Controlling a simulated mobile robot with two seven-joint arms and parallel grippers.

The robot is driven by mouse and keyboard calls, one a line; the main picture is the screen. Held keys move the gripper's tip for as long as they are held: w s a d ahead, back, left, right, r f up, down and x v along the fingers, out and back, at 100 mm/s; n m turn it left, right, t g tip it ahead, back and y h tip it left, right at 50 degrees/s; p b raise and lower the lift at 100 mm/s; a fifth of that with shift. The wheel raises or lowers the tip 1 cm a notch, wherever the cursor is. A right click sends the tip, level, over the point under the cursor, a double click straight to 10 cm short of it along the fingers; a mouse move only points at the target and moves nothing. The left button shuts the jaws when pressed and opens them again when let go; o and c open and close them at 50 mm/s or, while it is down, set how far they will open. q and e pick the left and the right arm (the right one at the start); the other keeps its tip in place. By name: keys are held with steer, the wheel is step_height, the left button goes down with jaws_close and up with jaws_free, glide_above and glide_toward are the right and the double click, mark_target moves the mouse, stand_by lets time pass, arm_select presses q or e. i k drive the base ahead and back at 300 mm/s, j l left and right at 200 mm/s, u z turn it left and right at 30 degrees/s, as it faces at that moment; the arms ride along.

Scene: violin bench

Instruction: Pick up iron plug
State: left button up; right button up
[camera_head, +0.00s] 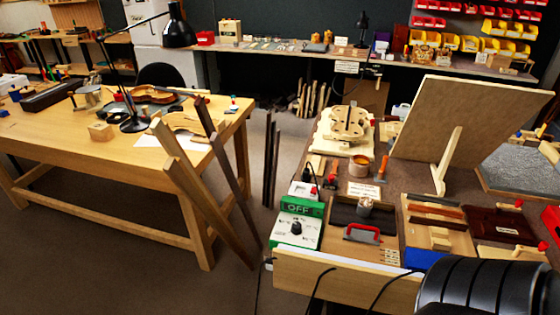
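I cannot single out the iron plug with certainty. A small dark piece with a black cord (309,174) stands by a small white box with a red part (303,190) on the right bench, and it may be the plug. In front is a green and white control box (297,230) with an "OFF" sign and a black knob. A small metal cylinder (364,206) stands on a dark mat to the right of the control box. Neither gripper is in view. Only a black ribbed part, likely of my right arm, shows at the bottom right.
A large tilted board (470,120) with a prop stands on the right bench. A red-handled tool (362,233), an orange-handled tool (382,166) and wooden trays crowd the bench. Long wooden strips (192,187) lean against the left table (60,135). Floor shows between the benches.

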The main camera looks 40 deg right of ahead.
mark_target(306, 177)
steer(key=i+j+u, duration=0.1)
steer(key=i+u, duration=0.2)
steer(key=i, duration=1.05)
steer(key=i+u, duration=0.2)
steer(key=u, duration=0.2)
steer(key=i+l+u, duration=0.15)
steer(key=u, duration=0.3)
steer(key=i+l+u, duration=0.15)
steer(key=u, duration=0.25)
steer(key=l+u, duration=0.1)
steer(key=u, duration=0.45)
steer(key=l+u, duration=0.1)
steer(key=u, duration=0.45)
steer(key=l+u, duration=0.15)
steer(key=u, duration=0.45)
steer(key=l+u, duration=0.1)
steer(key=u, duration=1)
steer(key=k+u, duration=0.15)
steer(key=u, duration=0.4)
steer(key=l+u, duration=0.1)
steer(key=u, duration=0.45)
steer(key=k+u, duration=0.1)
steer(key=u, duration=0.5)
